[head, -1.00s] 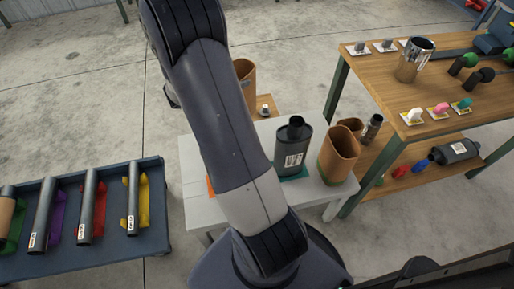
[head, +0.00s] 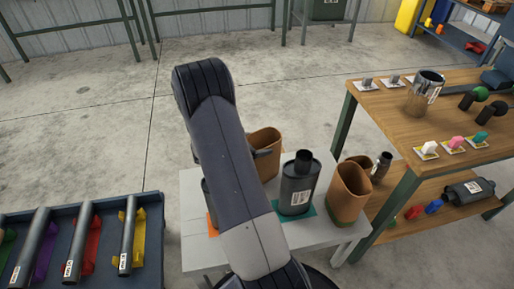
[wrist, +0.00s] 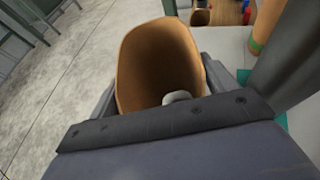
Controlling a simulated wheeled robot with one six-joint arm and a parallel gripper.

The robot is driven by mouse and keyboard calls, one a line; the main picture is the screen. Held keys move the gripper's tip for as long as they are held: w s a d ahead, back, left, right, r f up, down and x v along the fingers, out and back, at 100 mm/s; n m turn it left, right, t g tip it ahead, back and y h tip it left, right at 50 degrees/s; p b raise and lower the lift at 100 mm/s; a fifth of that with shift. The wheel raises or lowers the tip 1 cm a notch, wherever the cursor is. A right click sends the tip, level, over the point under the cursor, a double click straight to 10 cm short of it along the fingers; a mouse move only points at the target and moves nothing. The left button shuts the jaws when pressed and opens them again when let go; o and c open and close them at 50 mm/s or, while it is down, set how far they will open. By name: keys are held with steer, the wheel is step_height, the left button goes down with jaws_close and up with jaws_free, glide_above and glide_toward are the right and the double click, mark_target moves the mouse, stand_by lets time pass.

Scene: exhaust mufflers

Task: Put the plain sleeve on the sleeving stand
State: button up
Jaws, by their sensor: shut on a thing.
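The plain sleeve (head: 268,146) is a tan-orange open tube without a green band. In the head view it stands upright at the back of the grey table (head: 195,185), partly hidden by my arm. In the wrist view the sleeve (wrist: 150,55) is between the fingers of my gripper (wrist: 160,88), which is shut on it. A small pale rounded knob (wrist: 178,97) shows at the lower part of its mouth; I cannot tell whether it is inside the sleeve. The stand below the sleeve is hidden now.
A dark muffler (head: 298,184) stands upright on a teal mat beside the sleeve. A green-banded sleeve (head: 348,192) stands at the table's right end. A wooden bench (head: 400,125) is at right, and a blue tray (head: 150,215) with pipes at left.

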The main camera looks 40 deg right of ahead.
steer(key=shift+f, duration=0.5)
steer(key=shift+f, duration=0.15)
steer(key=o, duration=0.9)
steer(key=shift+o, duration=0.2)
steer(key=p+v, duration=0.2)
steer(key=v, duration=1)
